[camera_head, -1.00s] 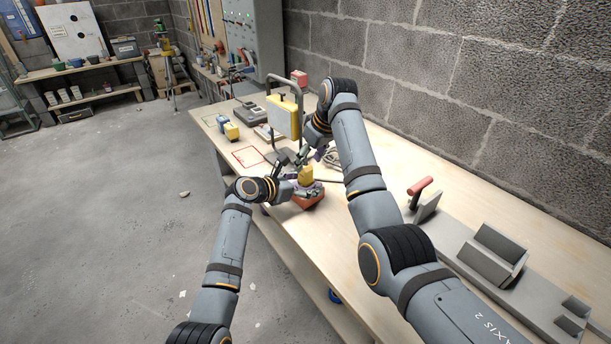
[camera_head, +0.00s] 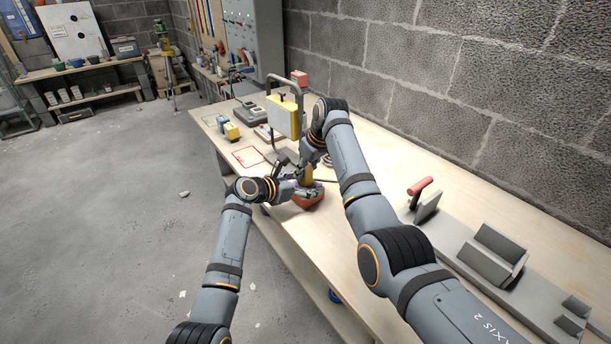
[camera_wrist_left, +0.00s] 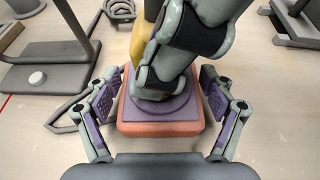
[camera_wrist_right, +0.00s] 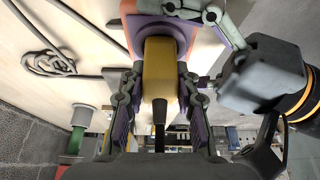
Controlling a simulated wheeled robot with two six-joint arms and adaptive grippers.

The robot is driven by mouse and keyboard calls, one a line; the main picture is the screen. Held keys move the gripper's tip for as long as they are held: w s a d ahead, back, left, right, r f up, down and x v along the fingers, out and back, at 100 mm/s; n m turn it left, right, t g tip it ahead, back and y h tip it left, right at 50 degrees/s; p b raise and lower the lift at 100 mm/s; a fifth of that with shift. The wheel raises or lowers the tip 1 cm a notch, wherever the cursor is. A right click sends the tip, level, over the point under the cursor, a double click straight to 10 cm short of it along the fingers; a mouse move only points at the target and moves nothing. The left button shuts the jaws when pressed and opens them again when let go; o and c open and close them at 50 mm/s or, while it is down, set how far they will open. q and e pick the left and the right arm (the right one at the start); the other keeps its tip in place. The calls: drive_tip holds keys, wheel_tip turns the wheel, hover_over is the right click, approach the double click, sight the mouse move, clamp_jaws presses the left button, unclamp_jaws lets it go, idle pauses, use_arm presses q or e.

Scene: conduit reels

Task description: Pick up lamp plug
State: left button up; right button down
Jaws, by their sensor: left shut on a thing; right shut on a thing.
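The yellow lamp plug (camera_wrist_right: 158,68) sits upright against the purple round top of a red-orange block (camera_wrist_left: 160,127). My right gripper (camera_wrist_right: 161,78) is shut on the plug, with a finger on each side. In the head view the plug (camera_head: 306,174) shows partly below that gripper. My left gripper (camera_wrist_left: 160,82) is shut on the block, with its finger pads at the block's two sides. The block (camera_head: 308,201) stands on the workbench. In the left wrist view my right gripper hides most of the plug. I cannot tell how deep the plug sits.
The yellow lamp (camera_head: 283,117) on its grey stand is just behind my grippers. A coiled dark cable (camera_wrist_right: 50,64) lies on the bench. A red outlined square (camera_head: 249,157) is at left. A grey fixture (camera_head: 493,256) stands at right. Bare bench (camera_head: 430,160) lies between the fixture and the wall.

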wheel_tip(320, 180, up, 10)
drive_tip(key=shift+r, duration=0.15)
idle(0.4)
drive_tip(key=shift+r, duration=0.25)
drive_tip(key=shift+r, duration=0.35)
drive_tip(key=shift+r, duration=0.25)
drive_tip(key=shift+r, duration=1.25)
use_arm(q)
drive_tip(key=o, duration=1.3)
drive_tip(key=shift+c, duration=0.2)
